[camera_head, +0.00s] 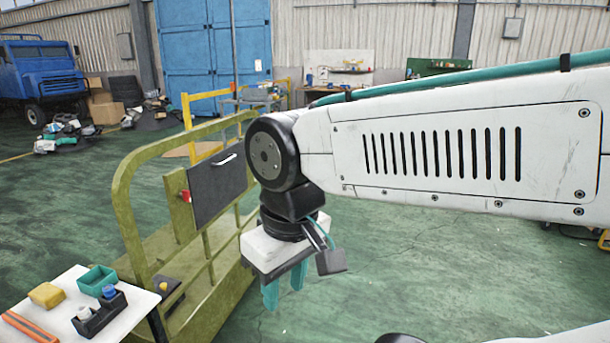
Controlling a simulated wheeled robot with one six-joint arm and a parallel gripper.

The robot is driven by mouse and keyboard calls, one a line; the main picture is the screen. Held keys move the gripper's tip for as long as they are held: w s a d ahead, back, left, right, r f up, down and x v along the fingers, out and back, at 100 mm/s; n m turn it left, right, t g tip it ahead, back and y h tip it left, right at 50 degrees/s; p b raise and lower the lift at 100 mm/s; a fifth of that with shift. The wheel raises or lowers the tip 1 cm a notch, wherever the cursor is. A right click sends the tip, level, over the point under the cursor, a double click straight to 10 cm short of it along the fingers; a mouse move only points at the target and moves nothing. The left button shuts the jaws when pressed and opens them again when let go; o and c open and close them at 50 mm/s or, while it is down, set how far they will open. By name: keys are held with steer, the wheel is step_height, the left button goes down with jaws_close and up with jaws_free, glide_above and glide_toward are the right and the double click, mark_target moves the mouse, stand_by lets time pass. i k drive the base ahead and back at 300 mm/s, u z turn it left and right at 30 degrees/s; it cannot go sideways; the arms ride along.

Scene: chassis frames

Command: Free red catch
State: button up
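A small red catch (185,196) sits at the left edge of a dark grey panel (217,187). The panel has a light handle and is mounted on an olive-green railed frame (124,200). My gripper (284,291) hangs fingers down, to the right of the panel and lower than it, apart from the catch. Its two teal fingers show a gap between them, with nothing seen in it. My wrist stands in front of the frame's right part and hides some of it.
A white table (60,318) at the lower left bears a yellow block (47,295), a green tray (97,280), a black holder (101,313) and an orange-red tool (30,327). Yellow rails (208,95) stand behind the frame. Green floor (400,270) lies open to the right.

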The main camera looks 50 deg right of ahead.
mark_target(186, 194)
steer(key=z, duration=0.7)
steer(key=i, duration=0.5)
steer(key=u, duration=0.05)
steer(key=k, duration=0.3)
steer(key=u, duration=0.95)
steer(key=i, duration=1.4)
steer(key=z, duration=0.55)
